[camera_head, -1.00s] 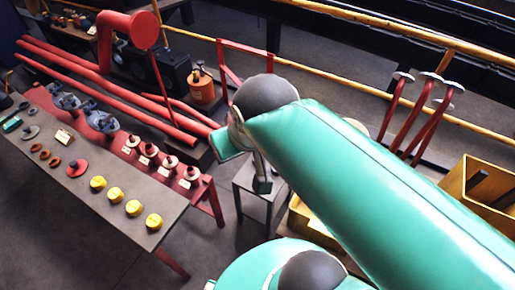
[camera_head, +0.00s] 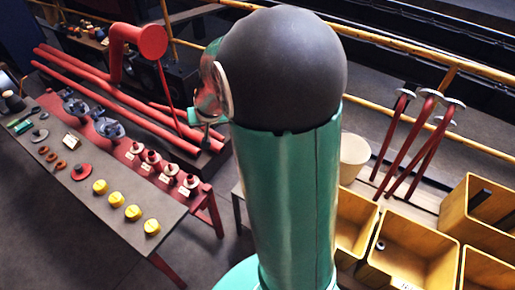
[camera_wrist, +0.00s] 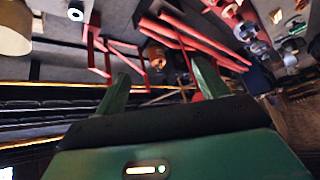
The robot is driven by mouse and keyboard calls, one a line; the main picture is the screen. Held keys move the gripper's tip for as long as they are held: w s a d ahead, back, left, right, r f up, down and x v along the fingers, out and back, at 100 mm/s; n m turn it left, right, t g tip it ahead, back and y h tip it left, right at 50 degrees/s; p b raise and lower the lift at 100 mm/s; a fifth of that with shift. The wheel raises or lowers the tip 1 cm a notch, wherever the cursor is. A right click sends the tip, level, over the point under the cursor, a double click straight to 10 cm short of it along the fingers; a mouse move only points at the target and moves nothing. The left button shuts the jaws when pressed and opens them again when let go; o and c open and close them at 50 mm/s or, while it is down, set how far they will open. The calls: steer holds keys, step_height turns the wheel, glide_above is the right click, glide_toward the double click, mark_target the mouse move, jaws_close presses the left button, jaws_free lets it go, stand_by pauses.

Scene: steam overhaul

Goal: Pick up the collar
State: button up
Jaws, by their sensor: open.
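My gripper (camera_wrist: 160,86) shows in the wrist view as two green fingers spread apart with nothing between them. In the head view my arm hides most of it. I cannot tell for sure which part is the collar. A small dark ring-like part (camera_head: 380,245) lies in a wooden bin at the lower right of the head view. A short dark cylinder with a pale centre (camera_wrist: 76,11) is at the top left of the wrist view, apart from the fingers. Brown rings (camera_head: 52,157) lie on the long bench (camera_head: 120,225).
Wooden bins (camera_head: 408,232), a cream bucket (camera_head: 354,157) and red-legged stands (camera_head: 420,140) are at right. A yellow rail (camera_head: 400,48) runs behind.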

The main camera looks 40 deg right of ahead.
steer(key=d+f+m+h, duration=0.1)
steer(key=d+f, duration=0.8)
steer(key=f, duration=0.4)
steer(key=d+f+m+h, duration=0.2)
steer(key=d+f, duration=0.7)
steer(key=f, duration=0.4)
steer(key=d+f+m+g+h, duration=0.1)
steer(key=d+f, duration=0.8)
steer(key=f, duration=0.4)
steer(key=shift+s+d+f+m+h, duration=0.1)
steer(key=shift+s+f+m+h, duration=0.2)
steer(key=shift+h, duration=0.1)
steer(key=shift+x, duration=2.9)
steer(key=shift+w+r, duration=0.15)
steer(key=shift+c, duration=0.2)
steer(key=c, duration=1.4)
steer(key=shift+o, duration=0.2)
